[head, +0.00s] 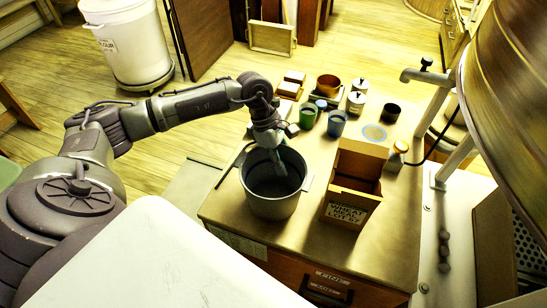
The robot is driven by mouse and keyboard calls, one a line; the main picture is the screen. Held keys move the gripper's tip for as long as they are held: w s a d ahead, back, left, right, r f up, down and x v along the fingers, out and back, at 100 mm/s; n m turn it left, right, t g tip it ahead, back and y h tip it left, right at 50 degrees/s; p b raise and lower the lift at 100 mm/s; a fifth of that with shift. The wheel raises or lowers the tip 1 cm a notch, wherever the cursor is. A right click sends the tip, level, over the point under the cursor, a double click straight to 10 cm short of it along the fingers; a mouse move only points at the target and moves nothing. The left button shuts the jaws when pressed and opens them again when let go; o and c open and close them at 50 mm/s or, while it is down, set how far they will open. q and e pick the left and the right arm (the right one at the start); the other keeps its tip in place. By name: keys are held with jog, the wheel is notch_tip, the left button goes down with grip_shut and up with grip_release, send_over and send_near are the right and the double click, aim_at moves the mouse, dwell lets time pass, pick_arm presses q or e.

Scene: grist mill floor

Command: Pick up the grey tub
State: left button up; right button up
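The grey tub (268,208) stands upright on the near left part of the wooden worktop in the head view. It is round and deep, with a small handle tab at its right rim and a dark inside. My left gripper (279,168) points down over the tub's far rim, its fingers reaching into the mouth. Whether the fingers touch the tub wall, and how far apart they are, is too small and dark to tell. My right gripper is not in view.
An open box labelled wheat (350,190) stands just right of the tub. Cups, including a green cup (307,116) and a blue cup (337,124), and small jars stand behind. A large metal drum (510,100) hangs at the right. A white bin (132,45) stands on the floor.

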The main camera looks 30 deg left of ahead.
pick_arm(q)
grip_shut()
jog(key=shift+r, duration=0.1)
dwell(0.4)
